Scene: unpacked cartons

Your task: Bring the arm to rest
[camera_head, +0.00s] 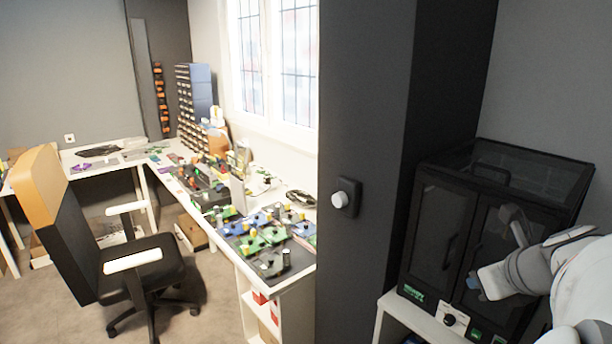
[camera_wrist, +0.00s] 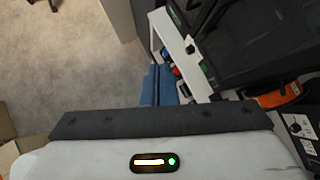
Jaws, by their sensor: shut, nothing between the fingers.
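My arm shows at the right edge of the head view, bent, its white and grey links in front of a black cabinet-like machine (camera_head: 440,225). My gripper (camera_head: 473,283) is at the arm's end, small and partly dark there, close in front of the machine's doors; I cannot tell the exact gap. In the wrist view my gripper's blue fingers (camera_wrist: 157,84) are together with nothing between them. They point toward the floor beside a white shelf unit (camera_wrist: 165,38).
The black machine stands on a white stand (camera_head: 425,318). A dark pillar (camera_head: 365,120) separates it from a long white desk (camera_head: 300,268) crowded with coloured parts. An office chair (camera_head: 130,265) stands left. Carpet (camera_wrist: 60,70) is open at left in the wrist view.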

